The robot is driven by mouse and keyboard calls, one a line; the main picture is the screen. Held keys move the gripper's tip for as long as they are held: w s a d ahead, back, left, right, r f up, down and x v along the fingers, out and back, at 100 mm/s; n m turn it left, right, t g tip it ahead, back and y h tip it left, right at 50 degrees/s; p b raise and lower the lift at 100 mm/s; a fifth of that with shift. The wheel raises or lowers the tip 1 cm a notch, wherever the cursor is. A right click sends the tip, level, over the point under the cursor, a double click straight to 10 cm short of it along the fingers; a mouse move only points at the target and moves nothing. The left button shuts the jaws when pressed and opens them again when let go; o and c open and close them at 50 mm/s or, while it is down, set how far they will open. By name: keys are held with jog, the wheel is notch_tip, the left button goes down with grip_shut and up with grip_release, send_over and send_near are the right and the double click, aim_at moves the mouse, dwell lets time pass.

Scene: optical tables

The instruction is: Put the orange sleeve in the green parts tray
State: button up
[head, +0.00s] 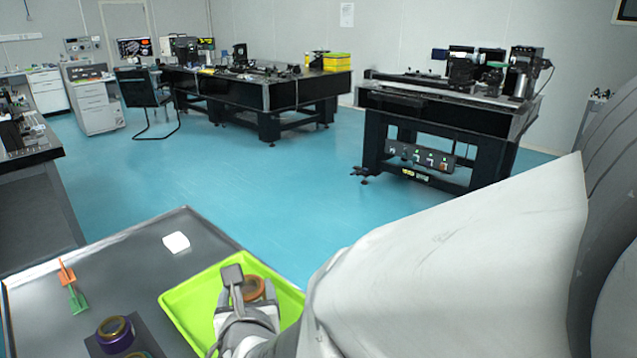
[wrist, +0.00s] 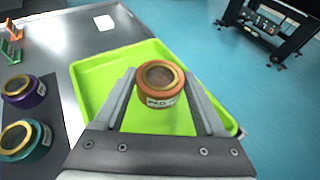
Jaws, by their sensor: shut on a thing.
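The orange sleeve (wrist: 160,90) is a short ring with a pale label, held upright between the two fingers of my gripper (wrist: 164,92) in the wrist view. My gripper is shut on it. The green parts tray (wrist: 100,72) lies below and around the sleeve in that view; whether the sleeve touches its floor I cannot tell. In the head view the sleeve (head: 254,289) shows over the tray (head: 188,300), partly hidden by my gripper (head: 240,285).
A purple sleeve (wrist: 24,92) and a teal sleeve (wrist: 25,140) stand on a dark mat left of the tray. A white block (head: 176,242) and small orange (head: 66,273) and green (head: 77,299) holders stand on the grey tabletop (head: 130,265). Blue floor lies beyond.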

jog(key=a+f, duration=0.1)
jog(key=w+a+f, duration=0.1)
jog(key=shift+w+a+f, duration=0.15)
jog(key=shift+w+a, duration=0.05)
jog(key=shift+a, duration=0.15)
jog(key=shift+f+b, duration=1)
jog(key=shift+f, duration=0.85)
jog(key=shift+f, duration=0.2)
jog(key=o, duration=1.5)
jog(key=shift+r, duration=0.15)
